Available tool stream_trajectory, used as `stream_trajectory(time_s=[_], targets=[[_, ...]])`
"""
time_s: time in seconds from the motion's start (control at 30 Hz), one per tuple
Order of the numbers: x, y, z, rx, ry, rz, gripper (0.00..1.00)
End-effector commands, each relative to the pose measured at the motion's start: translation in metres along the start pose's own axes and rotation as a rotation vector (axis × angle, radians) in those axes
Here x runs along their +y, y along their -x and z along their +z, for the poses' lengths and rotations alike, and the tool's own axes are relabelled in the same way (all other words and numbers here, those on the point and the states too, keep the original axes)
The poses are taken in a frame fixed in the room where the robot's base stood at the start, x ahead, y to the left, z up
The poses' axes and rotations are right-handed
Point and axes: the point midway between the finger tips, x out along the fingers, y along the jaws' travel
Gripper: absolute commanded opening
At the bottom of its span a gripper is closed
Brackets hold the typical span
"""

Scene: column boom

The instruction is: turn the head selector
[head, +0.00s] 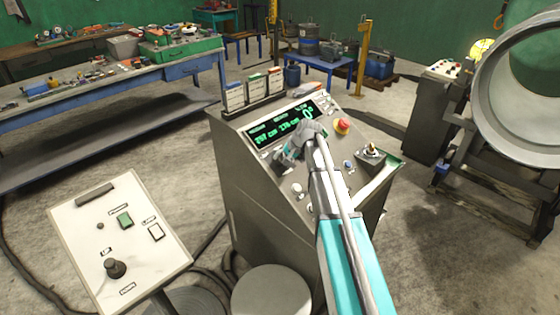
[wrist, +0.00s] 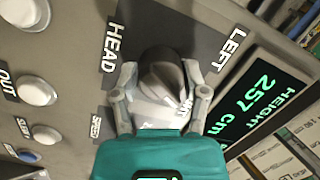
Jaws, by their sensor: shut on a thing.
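The head selector (wrist: 160,75) is a dark grey rounded knob on a dark plate of the console, seen in the wrist view. Labels HEAD and LEFT stand on either side of it. My gripper (wrist: 165,90) has one finger on each side of the knob and is shut on it. In the head view my gripper (head: 298,148) is down on the console panel (head: 254,160), just below the display, and hides the knob. The knob's pointer direction cannot be made out.
The green display (head: 285,125) is lit; the wrist view reads HEIGHT 257 cm. A red button (head: 342,126) and a small joystick (head: 372,151) lie right of my gripper. White buttons (wrist: 38,91) line the panel. A separate control panel (head: 120,235) stands at front left.

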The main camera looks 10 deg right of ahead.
Motion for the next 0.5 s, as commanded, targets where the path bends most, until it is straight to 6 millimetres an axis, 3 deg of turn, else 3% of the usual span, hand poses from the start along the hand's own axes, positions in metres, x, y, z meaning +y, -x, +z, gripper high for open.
stream_trajectory(time_s=[0.17,0.2,0.37,0.5], targets=[[0.0030,0.0005,0.0035,-0.006,0.001,0.009,0.10],[0.0031,0.0005,0.0035,-0.006,0.002,0.009,0.63],[0.0022,0.0003,0.0025,-0.004,0.002,0.007,0.92],[0.0014,0.0001,0.0018,-0.004,0.002,0.005,0.92]])
